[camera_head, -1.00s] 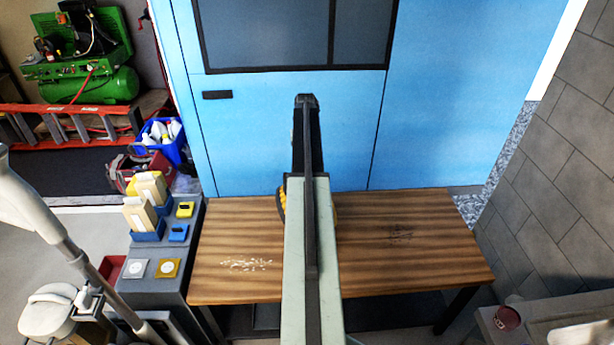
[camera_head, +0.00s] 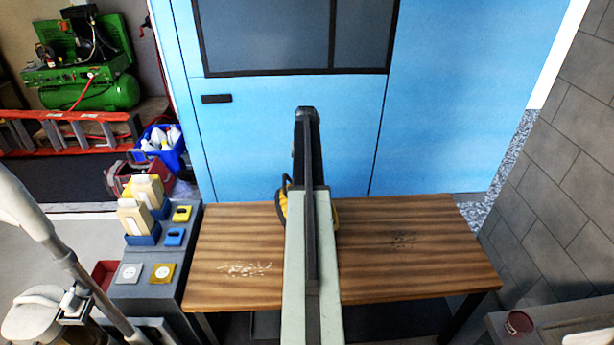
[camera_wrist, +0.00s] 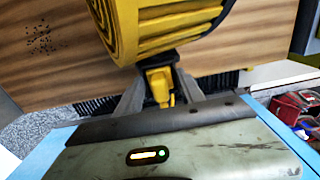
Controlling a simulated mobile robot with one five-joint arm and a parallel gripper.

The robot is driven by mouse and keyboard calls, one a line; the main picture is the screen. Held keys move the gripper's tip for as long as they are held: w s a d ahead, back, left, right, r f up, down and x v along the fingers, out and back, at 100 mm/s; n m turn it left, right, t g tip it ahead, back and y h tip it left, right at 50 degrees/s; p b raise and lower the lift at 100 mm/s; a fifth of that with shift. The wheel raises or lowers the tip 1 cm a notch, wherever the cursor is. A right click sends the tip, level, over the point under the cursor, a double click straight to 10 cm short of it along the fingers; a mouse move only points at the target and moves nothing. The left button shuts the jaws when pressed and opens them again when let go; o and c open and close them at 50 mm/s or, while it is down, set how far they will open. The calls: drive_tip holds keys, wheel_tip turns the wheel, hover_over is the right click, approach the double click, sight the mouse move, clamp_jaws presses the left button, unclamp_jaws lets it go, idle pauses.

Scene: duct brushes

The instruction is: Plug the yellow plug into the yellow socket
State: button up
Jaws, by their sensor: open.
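The yellow plug (camera_wrist: 160,86) shows in the wrist view, below a large yellow coiled or ribbed object (camera_wrist: 165,25). My gripper (camera_wrist: 161,92) is open, with a grey finger on each side of the plug. I cannot tell whether the fingers touch it. In the head view, my arm hides the gripper and the plug. Part of the yellow object (camera_head: 283,208) shows beside my arm over the wooden table. The yellow socket (camera_head: 162,273), a yellow plate with a white round face, lies on the grey bench at the left.
A light grey socket (camera_head: 129,272) sits left of the yellow one. Behind them are a yellow block (camera_head: 182,214), a blue block (camera_head: 174,237) and box holders (camera_head: 136,220). The wooden table (camera_head: 400,275) is mostly clear. A blue wall (camera_head: 290,150) stands behind it.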

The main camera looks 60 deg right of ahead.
clamp_jaws()
drive_tip(key=shift+r, duration=0.1)
drive_tip(key=shift+r+p, duration=0.6)
drive_tip(key=shift+p, duration=0.1)
wheel_tip(320, 180, up, 2)
drive_tip(key=shift+r+p, duration=0.25)
drive_tip(key=shift+p, duration=1)
drive_tip(key=w+a+r+p, duration=0.1)
drive_tip(key=w+a, duration=0.7)
drive_tip(key=a, duration=0.5)
drive_tip(key=shift+w+a, duration=0.2)
drive_tip(key=shift+a, duration=0.1)
